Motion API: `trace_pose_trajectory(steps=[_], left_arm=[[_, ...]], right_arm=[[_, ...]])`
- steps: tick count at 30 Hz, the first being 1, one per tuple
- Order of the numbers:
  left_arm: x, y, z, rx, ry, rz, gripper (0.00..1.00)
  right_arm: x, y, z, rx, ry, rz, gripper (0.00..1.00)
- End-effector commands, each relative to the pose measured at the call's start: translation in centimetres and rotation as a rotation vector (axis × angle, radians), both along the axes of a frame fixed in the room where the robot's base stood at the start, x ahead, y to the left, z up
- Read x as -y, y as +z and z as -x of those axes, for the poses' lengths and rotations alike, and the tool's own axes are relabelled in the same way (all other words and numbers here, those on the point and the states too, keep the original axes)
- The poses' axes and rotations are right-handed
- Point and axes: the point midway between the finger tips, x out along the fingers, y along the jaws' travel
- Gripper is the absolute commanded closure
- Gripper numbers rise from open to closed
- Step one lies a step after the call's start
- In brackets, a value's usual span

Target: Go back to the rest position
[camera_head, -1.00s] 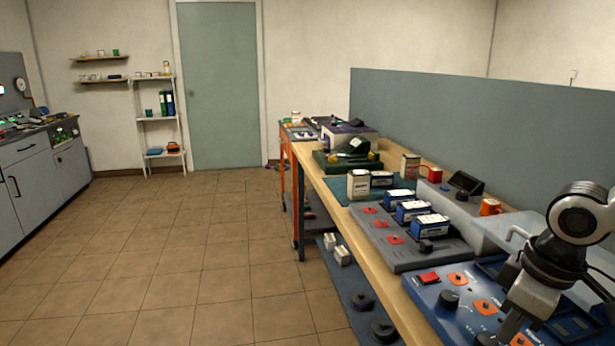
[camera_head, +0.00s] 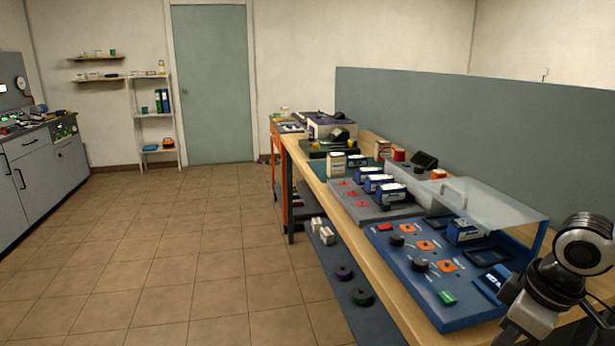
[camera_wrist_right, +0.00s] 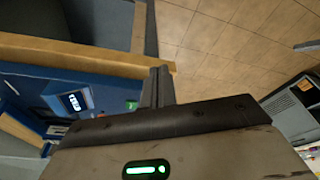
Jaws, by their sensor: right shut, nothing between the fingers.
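My right arm shows at the lower right of the head view, beside the wooden workbench (camera_head: 397,292); its fingers are out of that picture. In the right wrist view my right gripper (camera_wrist_right: 158,72) is shut and empty, its fingers together near the bench's wooden edge. My left gripper is in neither view.
A blue panel (camera_head: 415,286) with knobs and a clear raised cover (camera_head: 490,205) lies on the bench near my right arm. A grey panel (camera_head: 352,207) with several batteries is beyond it. A grey divider (camera_head: 450,125) stands behind. The tiled floor (camera_head: 190,255) at left is clear.

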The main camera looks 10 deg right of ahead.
Motion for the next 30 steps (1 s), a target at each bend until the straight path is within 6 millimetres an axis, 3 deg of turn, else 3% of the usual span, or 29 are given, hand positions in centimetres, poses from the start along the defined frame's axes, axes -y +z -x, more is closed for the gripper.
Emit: trace_pose_trajectory(steps=[8,14,17,22,26,30], left_arm=[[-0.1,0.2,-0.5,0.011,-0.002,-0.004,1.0],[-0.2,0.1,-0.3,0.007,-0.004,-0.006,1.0],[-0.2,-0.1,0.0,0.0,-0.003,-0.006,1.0],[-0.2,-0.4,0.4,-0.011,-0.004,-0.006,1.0],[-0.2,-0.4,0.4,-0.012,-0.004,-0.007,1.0],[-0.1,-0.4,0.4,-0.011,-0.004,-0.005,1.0]], right_arm=[[1.5,-5.8,1.1,0.09,-0.05,-0.072,1.0],[0.8,-12.9,3.5,0.196,-0.112,-0.147,1.0],[-1.1,-16.6,5.0,0.262,-0.149,-0.187,1.0],[-6.5,-21.3,7.6,0.376,-0.208,-0.249,1.0],[-11.8,-23.0,8.8,0.467,-0.255,-0.288,1.0],[-16.7,-23.0,9.2,0.553,-0.299,-0.314,1.0]])
